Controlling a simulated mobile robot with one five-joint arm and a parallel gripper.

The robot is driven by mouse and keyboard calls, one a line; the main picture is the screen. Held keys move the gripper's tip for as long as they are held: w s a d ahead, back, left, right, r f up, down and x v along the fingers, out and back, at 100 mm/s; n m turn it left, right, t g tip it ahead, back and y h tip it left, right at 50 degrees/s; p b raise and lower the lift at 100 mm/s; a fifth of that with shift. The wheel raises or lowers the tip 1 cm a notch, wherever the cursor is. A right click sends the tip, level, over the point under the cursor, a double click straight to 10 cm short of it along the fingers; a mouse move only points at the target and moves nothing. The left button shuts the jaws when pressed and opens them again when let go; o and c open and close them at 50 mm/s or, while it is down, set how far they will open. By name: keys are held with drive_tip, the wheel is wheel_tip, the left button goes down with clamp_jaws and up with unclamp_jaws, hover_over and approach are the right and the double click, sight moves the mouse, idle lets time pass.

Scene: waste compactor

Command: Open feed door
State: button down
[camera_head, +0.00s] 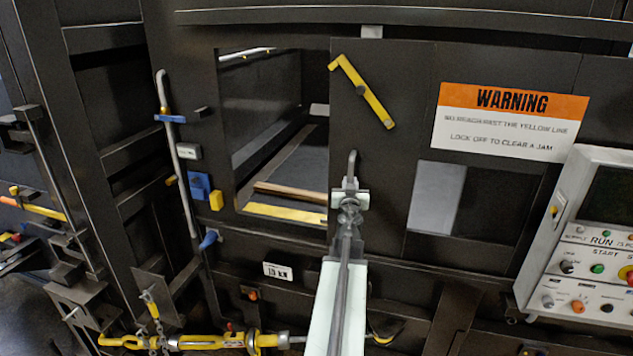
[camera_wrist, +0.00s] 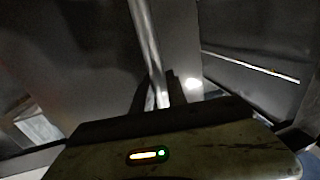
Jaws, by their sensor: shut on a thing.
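The feed door (camera_head: 400,145) is a dark sliding panel with a yellow latch bar (camera_head: 363,92) and a small window. It stands partly to the right of the feed opening (camera_head: 275,140), so the left part of the opening is uncovered. Inside show a yellow line and a brown strip. My gripper (camera_head: 349,203) is shut on the door handle (camera_head: 352,165), a grey vertical bar at the door's left edge. In the wrist view the handle (camera_wrist: 147,45) runs down between the dark fingers (camera_wrist: 157,95). Its lower part is hidden by my gripper.
A warning sign (camera_head: 510,120) is fixed right of the latch bar. A control panel (camera_head: 590,240) juts out at the right. A grey pipe-like bar (camera_head: 178,160) with blue and yellow fittings stands left of the opening. A yellow turnbuckle (camera_head: 200,342) lies low at the left.

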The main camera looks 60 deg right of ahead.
drive_tip(key=s+d, duration=0.3)
drive_tip(key=s, duration=1.1)
drive_tip(key=s+d, duration=0.3)
drive_tip(key=s, duration=1.1)
drive_tip(key=s+d, duration=0.3)
drive_tip(key=s, duration=1.2)
drive_tip(key=shift+d, duration=0.2)
drive_tip(key=c, duration=1.3)
unclamp_jaws()
approach(482, 193)
drive_tip(key=v, duration=0.3)
drive_tip(key=shift+s+a, duration=0.25)
drive_tip(key=shift+a, duration=0.05)
